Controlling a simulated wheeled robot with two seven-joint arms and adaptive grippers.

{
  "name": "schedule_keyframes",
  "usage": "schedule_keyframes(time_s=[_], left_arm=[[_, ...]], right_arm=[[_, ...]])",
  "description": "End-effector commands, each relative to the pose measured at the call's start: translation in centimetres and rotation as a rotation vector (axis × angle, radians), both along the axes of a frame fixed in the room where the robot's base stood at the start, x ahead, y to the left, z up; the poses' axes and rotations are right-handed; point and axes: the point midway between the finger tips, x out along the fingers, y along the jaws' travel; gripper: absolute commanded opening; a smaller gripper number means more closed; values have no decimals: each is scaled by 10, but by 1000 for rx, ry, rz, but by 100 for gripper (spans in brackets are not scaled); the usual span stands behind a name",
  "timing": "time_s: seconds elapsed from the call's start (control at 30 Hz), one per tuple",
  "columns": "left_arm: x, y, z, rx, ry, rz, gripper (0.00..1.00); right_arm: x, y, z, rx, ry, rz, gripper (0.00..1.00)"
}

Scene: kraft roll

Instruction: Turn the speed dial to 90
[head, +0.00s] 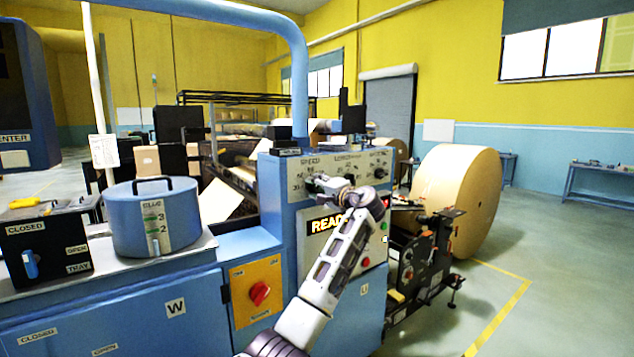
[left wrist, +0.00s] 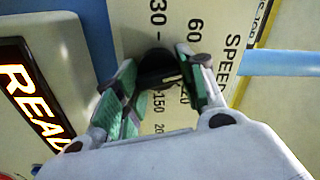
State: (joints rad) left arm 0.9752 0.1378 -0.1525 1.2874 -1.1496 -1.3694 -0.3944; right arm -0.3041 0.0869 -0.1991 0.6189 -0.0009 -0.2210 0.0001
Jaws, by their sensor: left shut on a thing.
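The speed dial is a black knob (left wrist: 155,66) on a cream panel, seen in the left wrist view between my fingers. Printed numbers around it include 30, 60 and 150, with others partly covered. The word SPEED is printed to the right of it in that view. My left gripper (left wrist: 158,84) is shut on the knob, one green-padded finger on each side. In the head view, my left gripper (head: 328,186) is at the upper left of the control panel (head: 295,178) and covers the dial. The dial's pointer cannot be made out. My right gripper is not in view.
A lit READY sign (head: 322,225) sits below the dial, partly behind my arm. Another black knob (head: 380,171) is further right on the panel. A red switch on an orange plate (head: 259,292), a blue glue pot (head: 153,220) and a large kraft roll (head: 462,195) stand around.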

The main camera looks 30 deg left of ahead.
Motion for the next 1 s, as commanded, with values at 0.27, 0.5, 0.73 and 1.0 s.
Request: schedule_keyframes(time_s=[0.27, 0.5, 0.73, 1.0], left_arm=[[0, -1, 0, 58, 148, -1, 16], [0, 0, -1, 94, 231, -1, 16], [0, 0, -2, 108, 265, -1, 16], [0, 0, -3, 110, 270, -1, 16]], right_arm=[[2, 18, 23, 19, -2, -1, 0], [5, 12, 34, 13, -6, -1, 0], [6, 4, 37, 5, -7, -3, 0], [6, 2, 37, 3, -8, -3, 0]])
